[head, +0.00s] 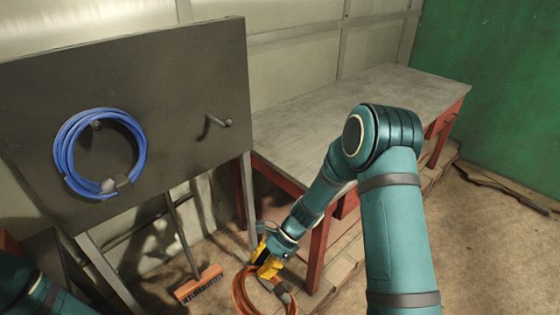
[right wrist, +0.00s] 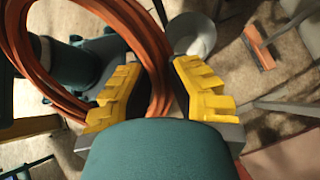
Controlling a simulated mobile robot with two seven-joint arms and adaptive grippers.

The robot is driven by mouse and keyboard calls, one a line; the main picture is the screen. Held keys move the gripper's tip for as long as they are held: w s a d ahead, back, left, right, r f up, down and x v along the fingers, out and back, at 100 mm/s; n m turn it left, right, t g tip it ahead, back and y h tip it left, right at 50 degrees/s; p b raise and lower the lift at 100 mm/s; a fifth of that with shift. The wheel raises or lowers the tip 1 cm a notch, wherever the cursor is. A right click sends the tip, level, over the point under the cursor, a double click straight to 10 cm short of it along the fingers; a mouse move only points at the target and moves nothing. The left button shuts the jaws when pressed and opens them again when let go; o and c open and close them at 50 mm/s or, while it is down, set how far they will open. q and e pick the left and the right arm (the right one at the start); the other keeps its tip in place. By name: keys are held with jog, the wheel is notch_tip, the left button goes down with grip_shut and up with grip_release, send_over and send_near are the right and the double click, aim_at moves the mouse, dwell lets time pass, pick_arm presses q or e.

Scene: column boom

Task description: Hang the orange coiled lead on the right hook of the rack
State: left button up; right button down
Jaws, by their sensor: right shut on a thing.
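The orange coiled lead (head: 241,292) hangs low at the bottom middle of the head view, partly cut off by its lower edge. My right gripper (head: 265,262) is shut on it, with yellow fingers. In the right wrist view the orange coil (right wrist: 90,108) passes between the fingers of the right gripper (right wrist: 153,88). The dark rack (head: 180,80) stands at the left. Its right hook (head: 220,122) is bare, above and left of the gripper. A blue coil (head: 63,150) hangs on its left hook (head: 97,124). My left gripper is out of view.
A workbench (head: 330,110) with red legs stands right of the rack, close behind my right arm. An orange broom (head: 198,284) stands below the rack. A pale bucket (right wrist: 195,38) shows in the right wrist view. The space before the right hook is clear.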

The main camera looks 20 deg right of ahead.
jog(key=w+d+r+m+t+b, duration=0.1)
jog(key=w+d+r+m+t, duration=0.4)
jog(key=r, duration=0.3)
jog(key=w+d+r+m+t+h, duration=0.1)
jog(key=w+d+r+m+t, duration=0.2)
jog(key=w+r+m+t, duration=0.35)
jog(key=w+d+r+m+t+b, duration=0.1)
jog(key=w+d+r+m+t, duration=0.25)
jog(key=r+t, duration=0.45)
jog(key=w+a+g, duration=0.2)
jog(key=w+a, duration=0.1)
jog(key=w, duration=0.8)
jog(key=shift+w+a+n+b, duration=0.3)
jog(key=shift+w+b, duration=0.05)
jog(key=shift+b, duration=0.1)
dwell(0.4)
jog(key=c, duration=1)
grip_release()
